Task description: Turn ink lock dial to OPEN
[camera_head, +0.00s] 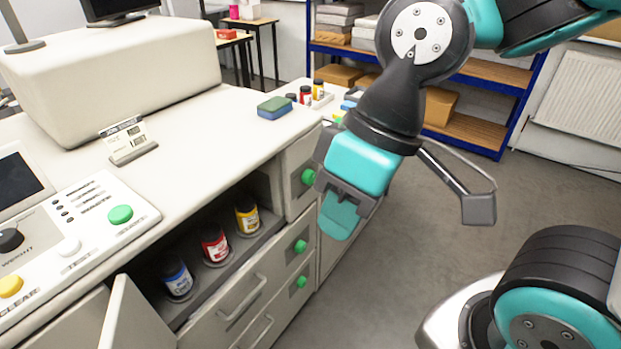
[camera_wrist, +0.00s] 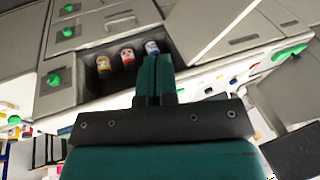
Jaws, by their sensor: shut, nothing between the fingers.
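Several green dials sit on the cabinet front in the head view: an upper one (camera_head: 308,177) on a panel right of the ink bay, a middle one (camera_head: 300,246) and a lower one (camera_head: 301,281) on the drawer fronts. No readable label shows which is the ink lock dial. Green dials also show in the wrist view, one larger (camera_wrist: 53,80) at left. My gripper (camera_head: 338,218) is shut and empty, pointing down just right of the cabinet front, seemingly apart from the dials. Its closed fingers (camera_wrist: 155,75) show in the wrist view.
The open ink bay holds blue (camera_head: 177,279), red (camera_head: 214,243) and yellow (camera_head: 247,216) bottles. An open white door (camera_head: 133,318) stands out at the lower left. A sponge (camera_head: 274,107) lies on the counter. Floor (camera_head: 400,270) right of the cabinet is clear.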

